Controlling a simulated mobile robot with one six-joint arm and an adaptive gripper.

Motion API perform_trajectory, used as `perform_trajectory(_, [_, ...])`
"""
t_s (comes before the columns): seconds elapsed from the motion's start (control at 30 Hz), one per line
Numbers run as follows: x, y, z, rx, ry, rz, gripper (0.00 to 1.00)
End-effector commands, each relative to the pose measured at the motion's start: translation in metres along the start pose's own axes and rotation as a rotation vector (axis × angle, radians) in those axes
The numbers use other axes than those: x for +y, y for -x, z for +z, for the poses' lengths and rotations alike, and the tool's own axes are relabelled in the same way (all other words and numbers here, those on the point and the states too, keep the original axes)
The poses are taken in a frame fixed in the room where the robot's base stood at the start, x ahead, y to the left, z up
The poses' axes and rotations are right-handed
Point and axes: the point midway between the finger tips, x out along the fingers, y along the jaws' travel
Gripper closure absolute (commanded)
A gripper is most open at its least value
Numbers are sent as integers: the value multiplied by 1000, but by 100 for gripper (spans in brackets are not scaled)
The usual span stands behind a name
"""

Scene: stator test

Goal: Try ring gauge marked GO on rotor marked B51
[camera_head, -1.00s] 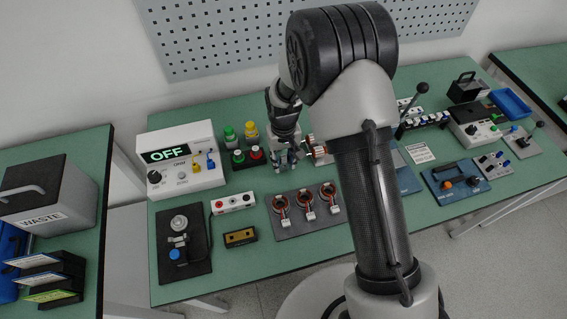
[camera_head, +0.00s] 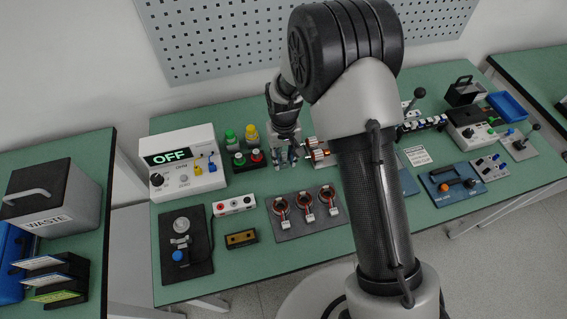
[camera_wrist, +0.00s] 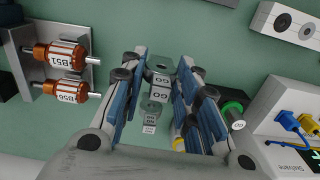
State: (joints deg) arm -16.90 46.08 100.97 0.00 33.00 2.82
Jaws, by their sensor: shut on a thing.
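In the wrist view my gripper (camera_wrist: 160,90) is shut on a small grey block marked GO (camera_wrist: 158,82), the GO ring gauge, held between the blue finger pads. Its bore is hard to make out. Another small grey piece with a white label (camera_wrist: 151,108) shows below it, its text too small to read. The rotor marked B51 (camera_wrist: 62,57), copper and white with a steel shaft, lies in a grey holder at the left, apart from my gripper. The rotor marked B50 (camera_wrist: 68,90) lies beside it. In the head view my gripper (camera_head: 285,160) is just left of the rotors (camera_head: 318,152).
A plate with several copper rings (camera_head: 305,212) lies in front. The perforated panel (camera_head: 300,30) is behind. Some green table is free around these.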

Motion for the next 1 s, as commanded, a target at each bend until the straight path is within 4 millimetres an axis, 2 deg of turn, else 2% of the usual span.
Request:
perform_trajectory(0.17, [10,6,-4,2,-235,0,96])
perform_trajectory(0.6, [46,26,-13,1,-1211,0,96])
perform_trajectory(0.8, [55,31,-15,2,-1466,-1,96])
perform_trajectory(1.0, [57,29,-15,1,-1539,-1,96])
